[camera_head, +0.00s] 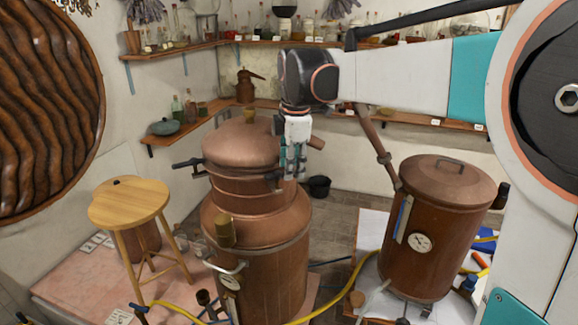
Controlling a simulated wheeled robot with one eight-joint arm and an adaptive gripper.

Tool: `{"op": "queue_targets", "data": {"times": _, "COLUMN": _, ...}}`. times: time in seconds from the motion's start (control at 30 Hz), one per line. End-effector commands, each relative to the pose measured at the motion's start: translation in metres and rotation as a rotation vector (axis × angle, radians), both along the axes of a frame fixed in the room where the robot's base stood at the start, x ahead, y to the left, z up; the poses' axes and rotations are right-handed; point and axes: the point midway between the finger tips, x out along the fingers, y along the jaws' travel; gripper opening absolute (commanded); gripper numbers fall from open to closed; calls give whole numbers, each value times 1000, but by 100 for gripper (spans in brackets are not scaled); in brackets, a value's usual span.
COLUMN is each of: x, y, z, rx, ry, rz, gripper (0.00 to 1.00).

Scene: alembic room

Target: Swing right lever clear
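A large copper still (257,255) stands in the middle, with a domed lid (240,142). A dark lever (186,163) sticks out from the left of the lid's rim. The fingers hide part of the rim there. Whether they are open, or hold the lever, is not clear.
A copper condenser (432,235) with a gauge stands at the right, a pipe slanting up from it. A wooden stool (128,203) is at the left. A yellow hose (335,300) runs along the floor. Shelves (340,43) with bottles line the walls.

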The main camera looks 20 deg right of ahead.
Motion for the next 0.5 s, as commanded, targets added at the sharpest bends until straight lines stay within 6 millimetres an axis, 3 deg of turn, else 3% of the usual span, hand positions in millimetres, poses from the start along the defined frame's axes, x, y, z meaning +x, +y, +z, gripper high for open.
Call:
{"op": "queue_targets", "data": {"times": 0.3, "x": -12, "y": 1, "z": 62, "rx": 0, "ry": 0, "rz": 0, "gripper": 33}}
{"op": "queue_targets", "data": {"times": 0.5, "x": -18, "y": 2, "z": 93, "rx": 0, "ry": 0, "rz": 0, "gripper": 33}}
